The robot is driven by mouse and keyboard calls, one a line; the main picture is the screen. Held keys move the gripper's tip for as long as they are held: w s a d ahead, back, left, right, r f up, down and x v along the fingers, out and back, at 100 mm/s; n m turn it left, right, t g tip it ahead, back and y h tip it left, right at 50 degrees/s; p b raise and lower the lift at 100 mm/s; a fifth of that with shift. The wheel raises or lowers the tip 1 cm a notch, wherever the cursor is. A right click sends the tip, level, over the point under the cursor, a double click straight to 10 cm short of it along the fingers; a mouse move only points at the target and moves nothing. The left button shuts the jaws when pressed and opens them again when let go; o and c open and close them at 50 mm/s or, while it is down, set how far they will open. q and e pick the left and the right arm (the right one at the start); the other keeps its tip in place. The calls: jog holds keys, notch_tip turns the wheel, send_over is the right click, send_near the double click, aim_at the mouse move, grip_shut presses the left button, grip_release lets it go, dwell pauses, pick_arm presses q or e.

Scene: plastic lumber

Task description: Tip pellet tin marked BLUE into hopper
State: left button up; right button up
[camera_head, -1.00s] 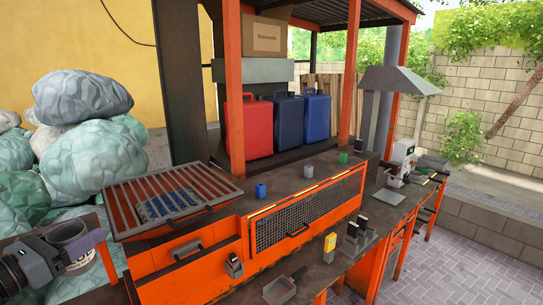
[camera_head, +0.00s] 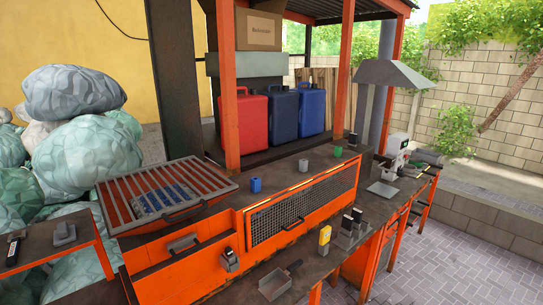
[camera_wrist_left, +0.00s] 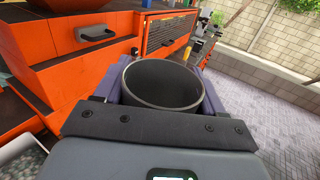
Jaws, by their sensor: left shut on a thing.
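My left gripper (camera_wrist_left: 160,88) is shut around a dark grey round tin (camera_wrist_left: 160,103) with an open top, in the left wrist view. Its inside looks dark; I cannot tell whether pellets are in it, and no BLUE marking shows. The tin is apart from the orange bench to its left and beyond. In the head view neither the left gripper nor this tin shows. An orange-rimmed box with a slatted grate (camera_head: 185,178) stands on the bench, with blue material beneath its bars. I cannot tell whether it is the hopper. My right gripper is not in view.
A blue cup (camera_head: 256,185), a grey cup (camera_head: 303,165) and a green cup (camera_head: 338,152) stand on the bench top. A metal scoop (camera_head: 275,284) lies at the front. A small side table (camera_head: 50,256) holds a grey object (camera_head: 64,234). Paving lies right of the bench.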

pick_arm(q)
jog(key=s+d+f+n+t+y+p, duration=0.1)
jog(key=s+d+n+y+p, duration=0.2)
jog(key=s+p, duration=0.4)
jog(key=d+y+p, duration=0.1)
jog(key=y+p, duration=0.1)
jog(key=p, duration=0.5)
jog(key=shift+s+d+f+n+y, duration=0.25)
jog(key=shift+s+d+n+y, duration=0.05)
jog(key=shift+y, duration=0.1)
